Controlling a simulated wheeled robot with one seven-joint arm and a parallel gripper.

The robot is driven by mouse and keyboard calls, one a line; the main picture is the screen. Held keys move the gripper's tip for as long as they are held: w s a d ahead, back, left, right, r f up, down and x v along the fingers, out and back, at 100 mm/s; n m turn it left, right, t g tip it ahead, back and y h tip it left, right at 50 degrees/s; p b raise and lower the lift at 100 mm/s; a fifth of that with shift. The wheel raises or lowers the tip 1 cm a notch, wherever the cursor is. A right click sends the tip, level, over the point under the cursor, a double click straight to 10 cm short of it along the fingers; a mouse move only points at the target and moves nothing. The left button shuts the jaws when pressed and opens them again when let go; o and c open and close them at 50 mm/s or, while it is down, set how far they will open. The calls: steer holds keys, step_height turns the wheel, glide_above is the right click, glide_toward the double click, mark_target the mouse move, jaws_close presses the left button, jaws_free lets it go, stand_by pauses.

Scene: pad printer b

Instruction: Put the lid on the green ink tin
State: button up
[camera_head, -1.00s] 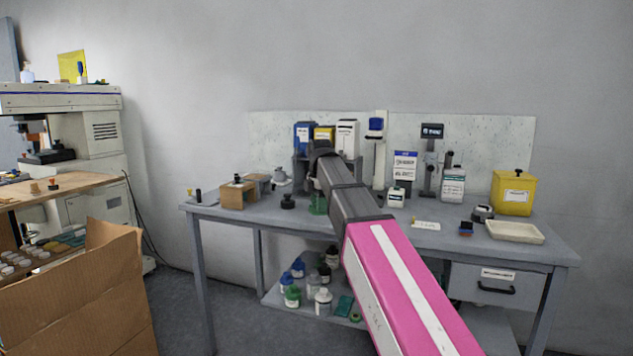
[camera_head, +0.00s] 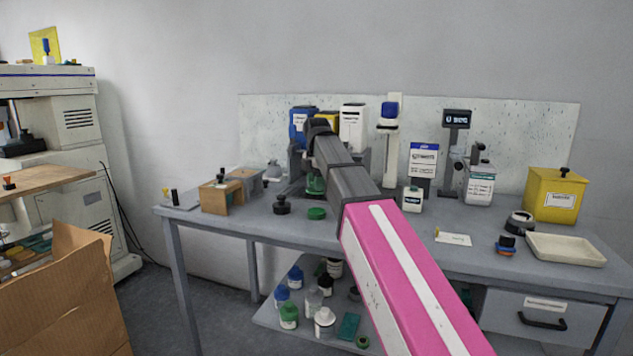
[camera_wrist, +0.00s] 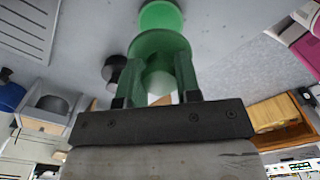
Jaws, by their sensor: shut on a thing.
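A low round green tin (camera_head: 317,213) stands on the bench, and its bright green round face also shows in the wrist view (camera_wrist: 160,16). My gripper (camera_wrist: 158,88) is shut on a darker green round piece, which I take to be the lid (camera_wrist: 160,48). In the head view the held lid (camera_head: 316,185) is above and behind the tin, apart from it, and partly hidden by my arm. In the wrist view the lid overlaps the near edge of the tin. The exact height between them is hard to tell.
A small black pot (camera_head: 282,205) stands just left of the tin. A wooden block (camera_head: 220,196) is farther left. Blue and white containers (camera_head: 352,130) stand behind my gripper. A white card (camera_head: 453,239), a cream tray (camera_head: 566,249) and a yellow box (camera_head: 556,195) are on the right.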

mark_target(317, 211)
steer(key=shift+f, duration=0.2)
steer(key=shift+f, duration=2.9)
steer(key=shift+f, duration=0.25)
steer(key=o, duration=1.4)
steer(key=shift+r, duration=0.15)
steer(key=shift+r, duration=3.35)
